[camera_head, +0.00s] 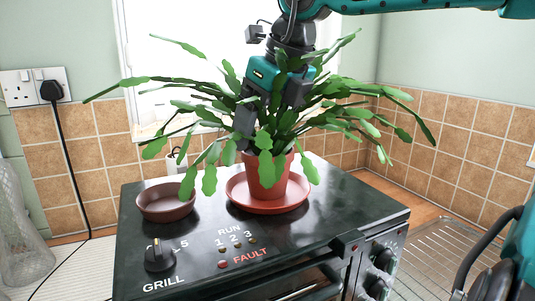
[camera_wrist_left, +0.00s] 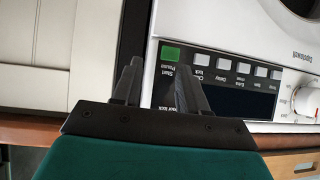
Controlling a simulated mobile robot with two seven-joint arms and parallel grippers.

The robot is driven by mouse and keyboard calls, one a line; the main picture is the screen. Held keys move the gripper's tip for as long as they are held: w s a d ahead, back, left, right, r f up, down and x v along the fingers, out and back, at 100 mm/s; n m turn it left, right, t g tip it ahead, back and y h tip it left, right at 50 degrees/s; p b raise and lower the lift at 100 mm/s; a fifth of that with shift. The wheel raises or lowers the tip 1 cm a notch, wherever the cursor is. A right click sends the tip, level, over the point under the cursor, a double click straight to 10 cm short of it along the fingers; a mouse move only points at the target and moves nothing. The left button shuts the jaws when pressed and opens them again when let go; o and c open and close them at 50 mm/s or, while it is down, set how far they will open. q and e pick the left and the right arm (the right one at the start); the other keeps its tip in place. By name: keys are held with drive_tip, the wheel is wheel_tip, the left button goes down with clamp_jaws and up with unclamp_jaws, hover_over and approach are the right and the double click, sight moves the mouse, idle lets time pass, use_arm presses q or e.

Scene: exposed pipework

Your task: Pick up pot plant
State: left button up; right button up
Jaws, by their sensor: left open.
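The pot plant has long flat green leaves and a terracotta pot (camera_head: 267,178). It stands upright on a round reddish saucer (camera_head: 235,193) on top of the dark oven. My right gripper (camera_head: 262,125) comes down from above into the leaves, over the pot. Leaves cover much of its fingers, so I cannot tell whether it is open or touches the plant. My left gripper (camera_wrist_left: 158,68) shows in the left wrist view, open and empty, in front of a white appliance panel (camera_wrist_left: 225,85), away from the plant.
An empty brown bowl (camera_head: 166,203) sits left of the saucer on the dark oven (camera_head: 140,238). A plug with a black cable (camera_head: 72,170) hangs on the left wall. A wire rack (camera_head: 430,255) lies to the right. Tiled walls (camera_head: 470,140) stand close behind.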

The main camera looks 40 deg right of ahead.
drive_tip(key=shift+r, duration=0.1)
drive_tip(key=c, duration=1.4)
